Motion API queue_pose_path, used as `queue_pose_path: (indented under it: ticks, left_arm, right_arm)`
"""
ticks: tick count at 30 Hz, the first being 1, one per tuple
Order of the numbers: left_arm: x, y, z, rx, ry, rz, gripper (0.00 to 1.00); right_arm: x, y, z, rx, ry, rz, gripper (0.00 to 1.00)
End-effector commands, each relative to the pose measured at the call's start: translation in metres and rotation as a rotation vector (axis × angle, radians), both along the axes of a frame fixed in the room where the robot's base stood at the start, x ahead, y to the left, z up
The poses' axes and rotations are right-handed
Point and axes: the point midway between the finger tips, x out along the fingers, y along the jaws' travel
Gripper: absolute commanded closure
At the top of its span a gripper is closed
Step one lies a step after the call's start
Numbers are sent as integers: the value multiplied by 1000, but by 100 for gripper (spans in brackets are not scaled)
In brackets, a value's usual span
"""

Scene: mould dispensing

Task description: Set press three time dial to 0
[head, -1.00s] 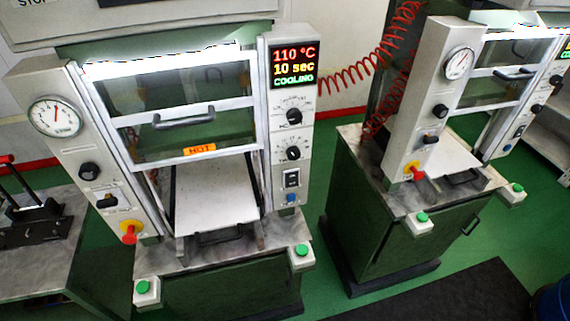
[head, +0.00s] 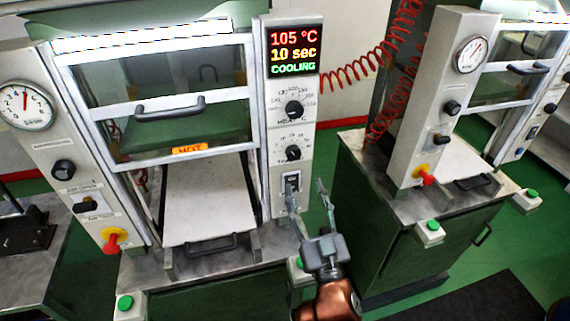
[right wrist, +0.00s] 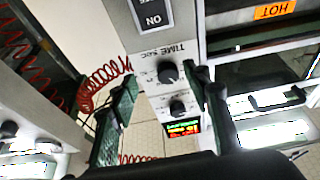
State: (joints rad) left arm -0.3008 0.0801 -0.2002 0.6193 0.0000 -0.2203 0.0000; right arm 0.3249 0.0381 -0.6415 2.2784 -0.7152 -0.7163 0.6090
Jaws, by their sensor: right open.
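The time dial (head: 293,153) is the lower black knob on the press's right-hand panel. It also shows, upside down, in the right wrist view (right wrist: 167,72), beside the "TIME" lettering. The display (head: 295,51) reads 105 °C, 10 sec, COOLING. The heat dial (head: 294,110) is above the time dial. My right gripper (head: 306,188) is open and empty, below the time dial in the head view, fingers pointing up toward the panel. In the right wrist view its fingers (right wrist: 160,78) spread to either side of the time dial, apparently without touching it. My left gripper is not in view.
A switch (head: 292,182) sits just below the time dial, near the left finger. The press's glass guard (head: 165,90) is left of the panel. A red coiled hose (head: 345,75) hangs to the right. A second press (head: 430,100) stands farther right.

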Motion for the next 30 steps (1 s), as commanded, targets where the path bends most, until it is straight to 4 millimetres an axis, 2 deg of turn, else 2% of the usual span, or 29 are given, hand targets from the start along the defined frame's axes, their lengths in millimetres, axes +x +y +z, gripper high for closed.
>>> queue_pose_path:
  ticks: [2, 5, 18, 23, 30]
  left_arm:
    - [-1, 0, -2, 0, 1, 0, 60]
    - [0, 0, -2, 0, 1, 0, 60]
    - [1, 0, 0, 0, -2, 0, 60]
    - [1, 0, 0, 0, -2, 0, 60]
    - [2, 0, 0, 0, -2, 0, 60]
  right_arm:
    - [-11, 0, 15, 20, -32, 9, 56]
    - [-10, 1, 24, 28, -44, 12, 56]
    - [45, 20, 47, 25, -43, 12, 56]
    - [53, 22, 50, 27, -42, 12, 56]
    - [54, 22, 50, 26, -41, 12, 56]
